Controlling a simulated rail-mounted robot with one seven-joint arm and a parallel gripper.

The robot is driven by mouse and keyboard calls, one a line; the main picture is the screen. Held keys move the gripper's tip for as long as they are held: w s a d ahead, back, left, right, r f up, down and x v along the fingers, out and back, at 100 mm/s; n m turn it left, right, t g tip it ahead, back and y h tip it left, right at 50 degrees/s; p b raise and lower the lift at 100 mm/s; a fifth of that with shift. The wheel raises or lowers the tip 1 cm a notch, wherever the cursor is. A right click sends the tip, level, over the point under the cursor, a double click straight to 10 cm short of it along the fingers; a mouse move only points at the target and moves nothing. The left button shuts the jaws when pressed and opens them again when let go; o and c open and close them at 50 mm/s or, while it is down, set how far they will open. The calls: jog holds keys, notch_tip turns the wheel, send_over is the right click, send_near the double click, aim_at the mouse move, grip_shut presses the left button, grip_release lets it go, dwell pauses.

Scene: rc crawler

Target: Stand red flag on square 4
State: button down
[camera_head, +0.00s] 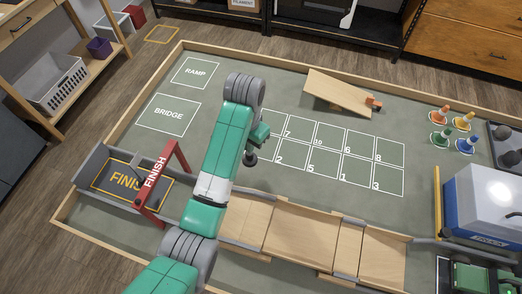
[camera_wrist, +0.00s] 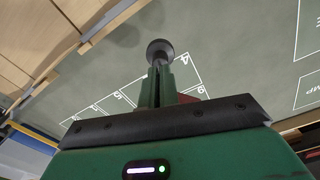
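The red flag has a round black base (camera_head: 250,159), seen below my gripper (camera_head: 260,137) in the head view. In the wrist view the base (camera_wrist: 160,48) shows beyond my gripper's green fingers (camera_wrist: 162,82), which are shut on the flag's pole. A bit of red cloth (camera_wrist: 188,98) shows behind the fingers. The base points away from my gripper. Square 4 (camera_wrist: 184,68) is at the grid's corner, close beside the base in the wrist view. In the head view my arm largely hides that corner. I cannot tell whether the base touches the mat.
A wooden track (camera_head: 300,232) runs along the near side, with a red finish arch (camera_head: 163,185) at left. A small ramp (camera_head: 338,92) stands behind the grid. Several coloured cones (camera_head: 467,144) and a blue-white box (camera_head: 485,205) are at right. The grid's other squares look empty.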

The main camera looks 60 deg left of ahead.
jog(key=s+a+f+n+b, duration=0.1)
jog(key=s+a+b, duration=0.1)
jog(key=s+a, duration=0.6)
jog(key=w+f+b, duration=0.1)
jog(key=w+f, duration=0.1)
jog(key=w, duration=0.6)
jog(key=w+f, duration=0.3)
jog(key=w, duration=0.4)
jog(key=shift+w+d+b, duration=0.35)
jog(key=shift+w, duration=0.05)
jog(key=shift+f, duration=0.25)
jog(key=c, duration=2)
grip_release()
jog(key=shift+c, duration=0.2)
jog(key=o, duration=0.4)
